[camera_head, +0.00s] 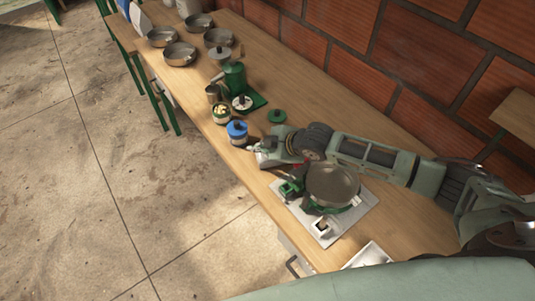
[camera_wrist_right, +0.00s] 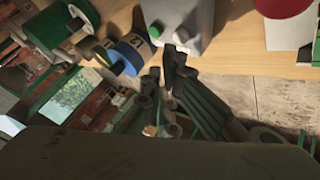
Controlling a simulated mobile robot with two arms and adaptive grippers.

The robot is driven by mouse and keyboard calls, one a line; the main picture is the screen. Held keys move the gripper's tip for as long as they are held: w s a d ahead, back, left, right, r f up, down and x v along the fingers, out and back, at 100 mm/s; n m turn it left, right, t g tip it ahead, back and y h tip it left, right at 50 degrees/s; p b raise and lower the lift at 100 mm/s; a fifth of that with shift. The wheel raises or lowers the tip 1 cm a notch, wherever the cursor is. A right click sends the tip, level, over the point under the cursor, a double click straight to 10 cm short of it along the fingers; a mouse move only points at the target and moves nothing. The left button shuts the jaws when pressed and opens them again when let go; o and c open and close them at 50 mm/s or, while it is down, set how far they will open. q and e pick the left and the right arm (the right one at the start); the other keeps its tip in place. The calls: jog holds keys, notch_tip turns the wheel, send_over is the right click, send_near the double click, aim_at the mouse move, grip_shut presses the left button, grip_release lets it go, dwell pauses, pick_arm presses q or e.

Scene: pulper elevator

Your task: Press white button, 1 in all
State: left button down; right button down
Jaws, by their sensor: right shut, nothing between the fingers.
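A pale grey-white box (camera_wrist_right: 190,18) shows at the top of the right wrist view. On its near face are a green button (camera_wrist_right: 156,29) and a small pale button (camera_wrist_right: 181,36), which looks like the white button. My right gripper (camera_wrist_right: 167,75) is shut and empty, with its fingertips just below the pale button in that view; I cannot tell whether they touch it. My left gripper is not in view.
A metal pan (camera_head: 332,183) stands on a green stand over a white plate (camera_head: 348,222), near my right arm. A blue-lidded jar (camera_head: 237,130) is close to the gripper. Green pots and several metal pans (camera_head: 179,53) stand farther along the wooden table (camera_head: 290,83). A brick wall (camera_head: 345,75) bounds its back.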

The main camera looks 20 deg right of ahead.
aim_at(262, 159)
jog(key=shift+f, duration=0.35)
jog(key=shift+f, duration=0.5)
dwell(0.5)
jog(key=shift+r, duration=0.1)
jog(key=shift+r+p, duration=0.7)
jog(key=shift+r, duration=0.1)
jog(key=shift+r, duration=0.1)
notch_tip(262, 159, up, 5)
jog(key=p, duration=0.5)
dwell(0.3)
jog(key=shift+s+f, duration=0.1)
jog(key=shift+f, duration=0.1)
dwell(0.3)
